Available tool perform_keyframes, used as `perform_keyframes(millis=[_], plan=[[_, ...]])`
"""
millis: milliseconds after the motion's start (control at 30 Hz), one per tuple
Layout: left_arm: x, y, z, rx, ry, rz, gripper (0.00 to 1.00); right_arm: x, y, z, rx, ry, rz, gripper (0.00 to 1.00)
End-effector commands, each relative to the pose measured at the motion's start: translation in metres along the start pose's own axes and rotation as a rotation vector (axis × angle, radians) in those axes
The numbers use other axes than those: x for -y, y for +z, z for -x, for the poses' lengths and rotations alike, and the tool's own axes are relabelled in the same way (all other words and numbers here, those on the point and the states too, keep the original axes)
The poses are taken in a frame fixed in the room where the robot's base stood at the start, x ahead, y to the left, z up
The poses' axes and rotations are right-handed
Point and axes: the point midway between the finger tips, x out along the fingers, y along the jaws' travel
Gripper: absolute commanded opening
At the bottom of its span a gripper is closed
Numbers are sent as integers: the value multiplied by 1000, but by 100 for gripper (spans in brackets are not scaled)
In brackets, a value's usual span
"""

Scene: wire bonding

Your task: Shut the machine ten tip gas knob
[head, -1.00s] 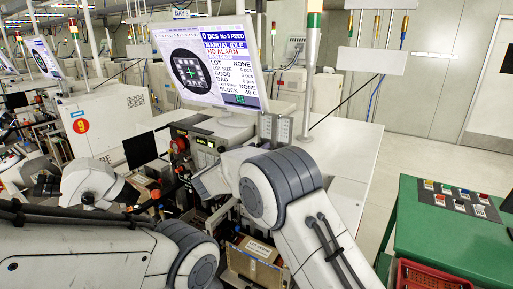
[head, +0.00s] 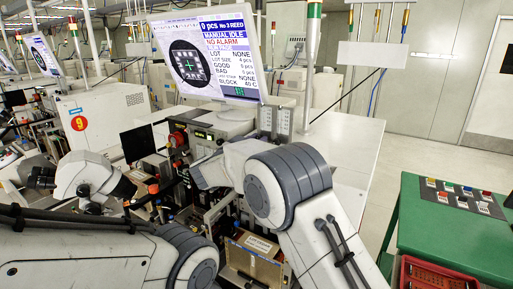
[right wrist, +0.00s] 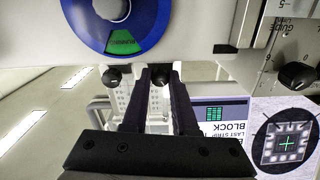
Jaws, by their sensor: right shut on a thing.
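The machine, with its large tilted monitor (head: 207,55), stands ahead of me in the head view. In the right wrist view two small black round knobs sit side by side on a pale panel below a blue dial. My right gripper (right wrist: 161,76) has its dark fingers on either side of one knob (right wrist: 160,68) and is shut on it. The other knob (right wrist: 112,78) is just left of the fingers and free. No label naming either knob is readable. In the head view my right arm hides most of its gripper. My left arm shows, but its gripper does not.
The blue dial (right wrist: 116,12) with a green sector is close beyond the fingertips. Another black knob (right wrist: 296,75) is on the panel at the right. In the head view a white microscope (head: 90,178) stands left and a green table (head: 450,235) right.

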Motion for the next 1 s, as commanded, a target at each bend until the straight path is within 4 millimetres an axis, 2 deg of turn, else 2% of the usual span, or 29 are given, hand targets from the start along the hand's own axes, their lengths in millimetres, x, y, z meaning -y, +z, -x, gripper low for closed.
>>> perform_keyframes(millis=[33,400,700,1000], plan=[[1,1,-11,0,0,0,0,0,5,0,-2,-2,-47,0],[3,2,-44,0,0,-3,0,0,4,0,0,-3,-369,0],[4,3,-59,0,0,-3,0,0,2,1,0,-2,-535,0],[5,3,-63,0,0,-3,0,0,1,1,1,-2,-597,0]])
